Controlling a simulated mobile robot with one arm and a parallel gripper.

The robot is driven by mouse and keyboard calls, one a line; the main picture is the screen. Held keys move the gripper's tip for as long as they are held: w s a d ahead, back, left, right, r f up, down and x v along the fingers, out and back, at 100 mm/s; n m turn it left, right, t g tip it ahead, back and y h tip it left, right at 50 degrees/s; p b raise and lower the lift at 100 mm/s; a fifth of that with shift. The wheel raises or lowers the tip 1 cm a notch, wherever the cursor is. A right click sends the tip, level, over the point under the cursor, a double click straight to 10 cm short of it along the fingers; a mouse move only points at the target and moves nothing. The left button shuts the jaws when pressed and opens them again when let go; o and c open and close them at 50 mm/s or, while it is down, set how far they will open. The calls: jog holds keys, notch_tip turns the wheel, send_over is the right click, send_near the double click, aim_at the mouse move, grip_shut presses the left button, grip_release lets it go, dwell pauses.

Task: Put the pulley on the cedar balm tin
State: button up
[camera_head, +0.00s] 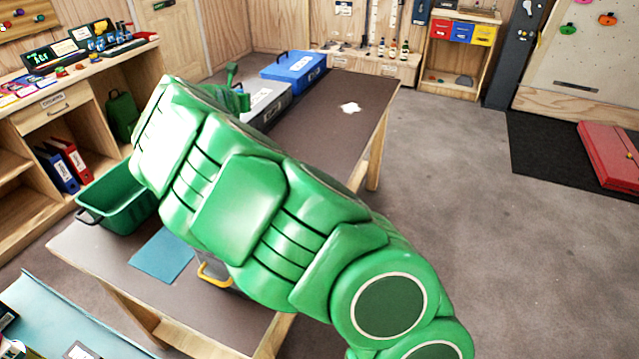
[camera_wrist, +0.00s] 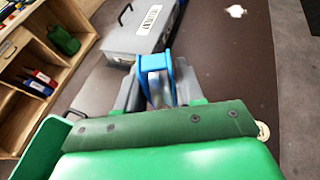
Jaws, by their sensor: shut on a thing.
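In the wrist view, my gripper (camera_wrist: 158,92) is shut on a blue piece with a grey middle, which I take to be the pulley (camera_wrist: 155,64). The pulley stands up between the grey fingers, over the dark tabletop and near the grey case. In the head view my green arm crosses the table and hides the fingers and the pulley. I cannot make out the cedar balm tin in either view; it may be hidden behind my arm.
A grey case (camera_wrist: 147,26) and a blue case (camera_head: 293,67) stand on the long dark table (camera_head: 325,105). A green crate (camera_head: 120,205), a blue mat (camera_head: 161,256) and a yellow handle (camera_head: 212,276) are at the near end.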

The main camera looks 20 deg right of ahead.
jog(key=s+d+f+n+y, duration=0.2)
jog(key=s+d+n+y, duration=0.85)
jog(key=d, duration=0.25)
jog(key=s+d+r+n+g+y, duration=0.1)
jog(key=s+d+g+y, duration=0.1)
jog(key=s, duration=0.5)
jog(key=s+d+r+n+g+y, duration=0.1)
jog(key=s+d+n+y, duration=0.1)
jog(key=s, duration=0.6)
notch_tip(320, 180, down, 11)
jog(key=shift+w+d+f, duration=0.55)
jog(key=shift+w+f, duration=1.15)
jog(key=shift+w, duration=0.65)
jog(key=shift+w+d+f, duration=0.5)
jog(key=shift+w+f, duration=1.25)
jog(key=shift+w, duration=0.55)
jog(key=shift+w+d+f, duration=0.55)
jog(key=shift+w+f, duration=1.15)
jog(key=shift+w, duration=0.65)
jog(key=shift+f, duration=1.5)
